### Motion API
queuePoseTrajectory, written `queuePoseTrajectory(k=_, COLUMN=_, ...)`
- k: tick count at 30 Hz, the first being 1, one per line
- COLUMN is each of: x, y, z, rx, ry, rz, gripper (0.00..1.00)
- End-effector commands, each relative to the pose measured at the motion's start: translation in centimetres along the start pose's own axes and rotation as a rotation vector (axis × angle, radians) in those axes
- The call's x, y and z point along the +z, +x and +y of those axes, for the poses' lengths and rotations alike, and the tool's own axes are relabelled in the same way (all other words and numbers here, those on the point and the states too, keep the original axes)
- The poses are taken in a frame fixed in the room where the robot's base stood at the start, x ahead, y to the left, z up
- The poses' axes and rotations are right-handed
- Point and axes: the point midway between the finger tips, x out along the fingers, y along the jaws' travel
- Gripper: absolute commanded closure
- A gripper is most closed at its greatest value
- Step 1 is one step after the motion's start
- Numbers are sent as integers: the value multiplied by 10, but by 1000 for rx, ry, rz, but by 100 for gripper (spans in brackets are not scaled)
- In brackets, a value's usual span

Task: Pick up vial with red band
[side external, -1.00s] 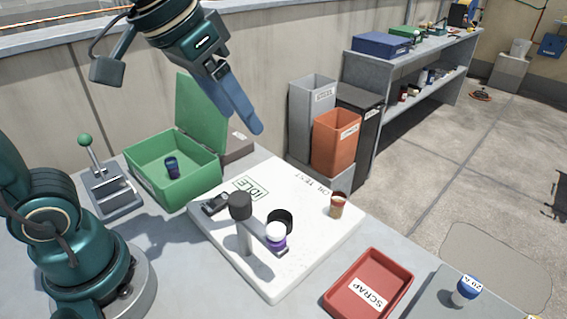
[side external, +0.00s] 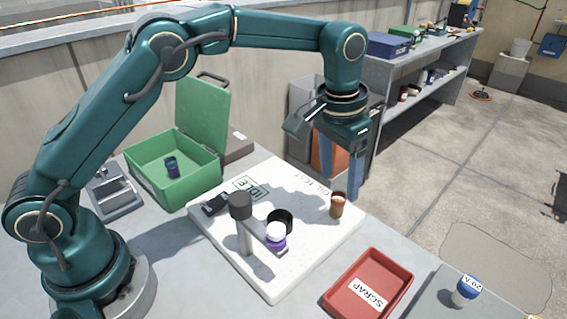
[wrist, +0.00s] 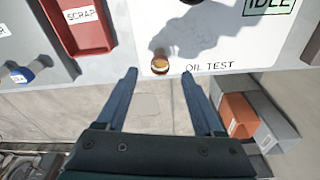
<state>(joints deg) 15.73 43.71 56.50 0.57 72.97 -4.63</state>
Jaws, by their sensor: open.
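The vial with the red band (side external: 338,206) is a small amber vial standing upright on the white board (side external: 290,278), near its right corner by the OIL TEST lettering. In the wrist view the vial (wrist: 160,66) shows from above, near the board's edge, just ahead of the gap between the fingertips. My gripper (side external: 341,187) is open, with its fingers pointing down above and close behind the vial. Nothing is between the fingers that I can make out, and they do not appear to touch the vial.
A dark-headed stand (side external: 241,206) holds a white-capped purple vial (side external: 276,237) beside a black cup (side external: 281,216). A green case (side external: 150,190) holds a dark vial. A red scrap tray (side external: 345,296) and a blue-capped vial (side external: 466,290) are at the right.

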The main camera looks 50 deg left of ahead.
Motion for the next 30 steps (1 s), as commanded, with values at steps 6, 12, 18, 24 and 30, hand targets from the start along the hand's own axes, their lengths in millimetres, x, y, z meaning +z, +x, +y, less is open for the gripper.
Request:
queuePoseTrajectory(k=6, x=1, y=28, z=0, rx=1, ry=1, rz=-3, gripper=31)
queuePoseTrajectory(k=12, x=1, y=43, z=0, rx=1, ry=2, rz=1, gripper=31)
queuePoseTrajectory(k=18, x=0, y=44, z=0, rx=1, ry=1, rz=4, gripper=31)
queuePoseTrajectory(k=24, x=0, y=44, z=0, rx=1, ry=2, rz=4, gripper=81)
queuePoseTrajectory(k=30, x=0, y=44, z=0, rx=1, ry=2, rz=4, gripper=100)
